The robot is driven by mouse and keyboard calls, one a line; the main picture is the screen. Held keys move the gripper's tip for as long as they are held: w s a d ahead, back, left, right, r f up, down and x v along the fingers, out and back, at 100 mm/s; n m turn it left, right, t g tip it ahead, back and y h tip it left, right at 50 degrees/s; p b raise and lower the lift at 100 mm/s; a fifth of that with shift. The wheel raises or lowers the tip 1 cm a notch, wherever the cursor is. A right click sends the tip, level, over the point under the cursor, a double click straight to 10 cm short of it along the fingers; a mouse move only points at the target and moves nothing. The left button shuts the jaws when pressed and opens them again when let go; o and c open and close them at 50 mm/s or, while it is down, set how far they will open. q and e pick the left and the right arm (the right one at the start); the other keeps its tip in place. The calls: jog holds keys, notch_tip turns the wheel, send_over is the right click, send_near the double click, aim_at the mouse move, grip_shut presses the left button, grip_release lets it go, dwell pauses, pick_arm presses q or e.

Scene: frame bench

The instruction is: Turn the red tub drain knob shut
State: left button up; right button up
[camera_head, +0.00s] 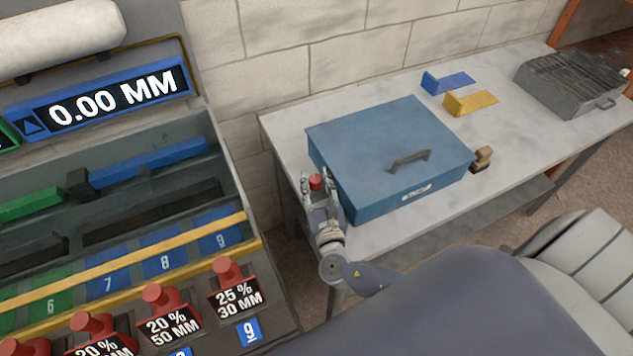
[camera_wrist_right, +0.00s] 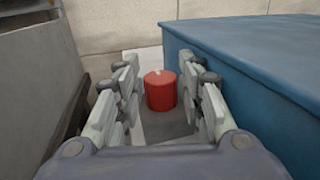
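The red knob (camera_head: 316,182) stands at the left side of the blue box (camera_head: 385,150), close to the table's left edge. My right gripper (camera_head: 318,183) is at the knob, coming from the front. In the right wrist view, the red knob (camera_wrist_right: 161,90) sits between the two open fingers of the right gripper (camera_wrist_right: 160,100), with a gap on each side. A small pale mark shows on top of the knob. The knob's base is partly hidden in the head view. My left gripper is not in view.
The blue box wall stands just right of the right gripper. A grey machine (camera_head: 130,200) with red knobs and a "0.00 MM" display is at left.

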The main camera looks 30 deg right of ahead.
jog(key=v, duration=1.2)
jog(key=shift+f, duration=0.1)
dwell(0.4)
